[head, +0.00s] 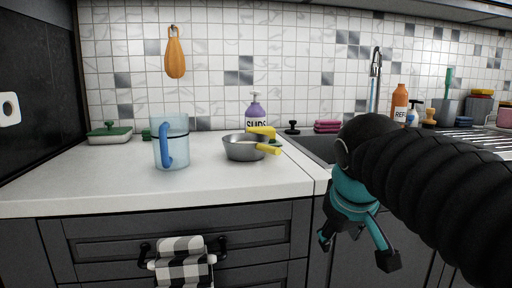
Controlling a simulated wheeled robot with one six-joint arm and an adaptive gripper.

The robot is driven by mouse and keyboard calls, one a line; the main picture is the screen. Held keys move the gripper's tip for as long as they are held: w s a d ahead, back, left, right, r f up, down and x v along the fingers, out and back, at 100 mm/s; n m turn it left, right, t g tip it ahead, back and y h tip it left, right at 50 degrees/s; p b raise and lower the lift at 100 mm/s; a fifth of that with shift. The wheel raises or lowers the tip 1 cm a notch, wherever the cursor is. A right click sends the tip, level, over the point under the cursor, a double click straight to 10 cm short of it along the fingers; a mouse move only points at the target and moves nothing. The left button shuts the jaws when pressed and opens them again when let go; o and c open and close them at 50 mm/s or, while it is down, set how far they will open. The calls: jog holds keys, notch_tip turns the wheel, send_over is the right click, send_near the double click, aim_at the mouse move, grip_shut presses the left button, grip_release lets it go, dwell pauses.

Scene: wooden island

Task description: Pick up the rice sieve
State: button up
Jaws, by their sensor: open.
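I cannot tell for sure which thing is the rice sieve. A shallow grey round vessel (240,151) with yellow handles stands on the white counter, left of the sink. An orange teardrop-shaped utensil (175,58) hangs from a hook on the tiled wall at the back left. No holes can be made out in either. My gripper (356,251), teal and black, is open and empty. It hangs in front of the cabinet, below the counter top and to the right of the grey vessel, apart from both. My black arm hides part of the sink and counter at the right.
A clear blue-handled jug (171,148) stands left of the grey vessel. A purple soap bottle (256,112) is behind it. A green-lidded dish (110,134) sits at the far left. A checked towel (181,262) hangs on the drawer handle. The counter's front left is clear.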

jog(key=w+a+r+n+p, duration=0.1)
jog(key=w+a+r+n, duration=0.2)
jog(key=w+a+r, duration=0.7)
jog(key=n+t+h+p, duration=0.1)
jog(key=n+t, duration=0.1)
send_near(261, 145)
jog(key=b+x, duration=0.1)
jog(key=x, duration=1)
jog(key=shift+w, duration=0.15)
grip_shut()
